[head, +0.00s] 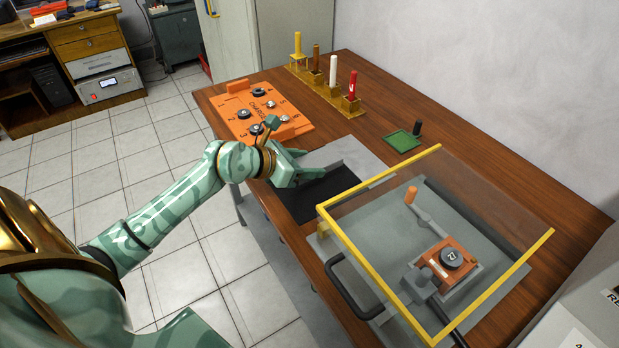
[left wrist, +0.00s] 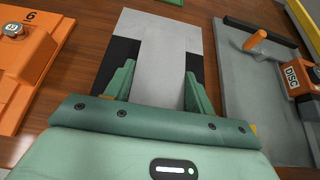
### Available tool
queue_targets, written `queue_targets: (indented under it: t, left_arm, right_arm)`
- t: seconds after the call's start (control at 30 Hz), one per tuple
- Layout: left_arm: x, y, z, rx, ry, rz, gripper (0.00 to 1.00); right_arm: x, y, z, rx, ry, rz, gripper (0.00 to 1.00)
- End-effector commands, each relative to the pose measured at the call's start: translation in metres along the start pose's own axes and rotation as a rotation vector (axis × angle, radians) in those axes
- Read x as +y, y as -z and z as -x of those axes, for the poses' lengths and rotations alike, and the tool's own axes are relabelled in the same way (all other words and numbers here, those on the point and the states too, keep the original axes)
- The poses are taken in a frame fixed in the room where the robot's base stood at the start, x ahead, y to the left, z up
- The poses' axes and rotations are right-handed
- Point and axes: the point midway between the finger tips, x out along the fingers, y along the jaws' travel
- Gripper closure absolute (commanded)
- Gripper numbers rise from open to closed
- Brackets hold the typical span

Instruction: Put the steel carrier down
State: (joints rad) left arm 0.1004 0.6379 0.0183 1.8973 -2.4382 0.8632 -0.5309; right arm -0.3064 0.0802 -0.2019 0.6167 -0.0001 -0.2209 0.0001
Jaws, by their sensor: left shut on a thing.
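My left gripper (left wrist: 160,88) is shut on this narrow part. In the head view the left gripper (head: 297,168) is at the near left side of a black pad (head: 322,196), and the grey carrier (head: 347,158) shows just beyond it. The pad shows on both sides of the carrier in the left wrist view. I cannot tell whether the carrier touches the pad. My right gripper is out of view.
An orange numbered board (head: 262,112) with several round pieces lies to the left. A grey fixture (head: 385,240) under a clear yellow-framed cover (head: 395,173) stands to the right, holding an orange block (head: 443,262). A green tray (head: 402,141) and coloured posts (head: 333,70) are behind.

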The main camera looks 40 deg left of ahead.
Motion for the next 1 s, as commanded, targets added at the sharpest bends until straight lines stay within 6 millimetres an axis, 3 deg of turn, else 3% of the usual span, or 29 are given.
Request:
queue_targets:
  t: [0.2, 0.57, 0.6, 0.67, 1.0]
  left_arm:
    - [0.0, 0.037, -0.02, 0.004, 0.0, 0.002, 0.72]
    - [0.0, 0.037, -0.02, 0.0, 0.0, -0.001, 0.72]
    - [0.0, 0.038, -0.02, 0.001, 0.001, 0.0, 0.4]
    - [0.0, 0.037, -0.02, 0.001, 0.001, -0.001, 0.24]
    - [0.0, 0.033, -0.018, 0.0, 0.0, -0.001, 0.24]
  right_arm:
    - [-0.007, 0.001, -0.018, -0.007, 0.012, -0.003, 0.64]
    - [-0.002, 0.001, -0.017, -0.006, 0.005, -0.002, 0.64]
    - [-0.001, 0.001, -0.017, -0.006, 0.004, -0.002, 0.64]
    - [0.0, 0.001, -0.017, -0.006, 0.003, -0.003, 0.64]
    - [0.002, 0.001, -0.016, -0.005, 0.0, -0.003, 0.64]
